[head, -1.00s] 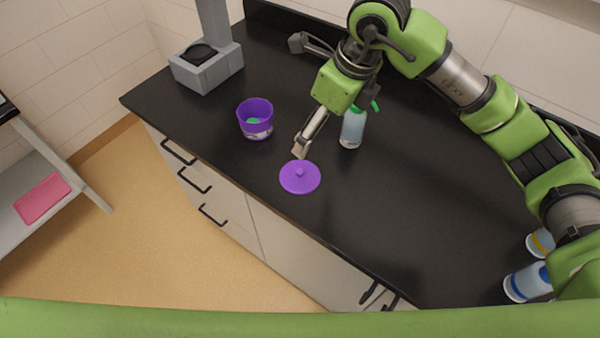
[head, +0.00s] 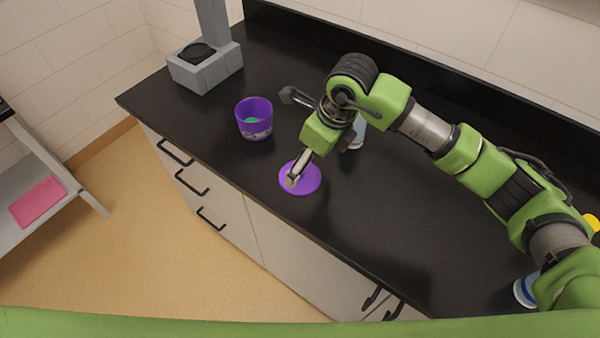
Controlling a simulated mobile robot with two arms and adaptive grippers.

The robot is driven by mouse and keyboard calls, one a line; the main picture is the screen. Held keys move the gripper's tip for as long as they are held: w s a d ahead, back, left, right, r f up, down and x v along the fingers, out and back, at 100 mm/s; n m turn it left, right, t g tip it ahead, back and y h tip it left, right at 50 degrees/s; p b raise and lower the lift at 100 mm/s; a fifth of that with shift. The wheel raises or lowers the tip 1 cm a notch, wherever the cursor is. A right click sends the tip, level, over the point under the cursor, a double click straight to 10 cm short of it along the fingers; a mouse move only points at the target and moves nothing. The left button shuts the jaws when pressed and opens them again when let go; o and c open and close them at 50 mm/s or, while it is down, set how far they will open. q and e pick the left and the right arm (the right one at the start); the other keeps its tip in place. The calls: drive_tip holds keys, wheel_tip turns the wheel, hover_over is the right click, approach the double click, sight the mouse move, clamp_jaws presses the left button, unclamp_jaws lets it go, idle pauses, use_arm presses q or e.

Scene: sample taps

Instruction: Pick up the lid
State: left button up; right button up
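The purple lid (head: 309,185) lies flat on the black counter near its front edge. My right gripper (head: 292,181) is over the lid, pointing down at its middle, and its fingers hide the knob. I cannot tell whether the fingers are open or closed around the knob. The open purple tub (head: 254,120) stands upright to the left and behind the lid, with something green inside. My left gripper is not in view.
A grey device (head: 205,68) stands at the counter's back left. A spray bottle (head: 357,136) is partly hidden behind my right arm. A bottle with a blue band (head: 525,291) stands at the right. The black counter (head: 390,225) right of the lid is clear.

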sight(310, 180)
drive_tip(key=shift+a+f+p, duration=0.2)
drive_tip(key=shift+f+p, duration=0.15)
drive_tip(key=shift+f, duration=0.05)
drive_tip(key=p+x, duration=0.1)
drive_tip(key=x, duration=0.1)
drive_tip(key=p+x, duration=0.1)
drive_tip(key=x, duration=0.1)
drive_tip(key=shift+w+a+f, duration=0.1)
drive_tip(key=shift+a, duration=0.2)
drive_tip(key=shift+f, duration=0.25)
clamp_jaws()
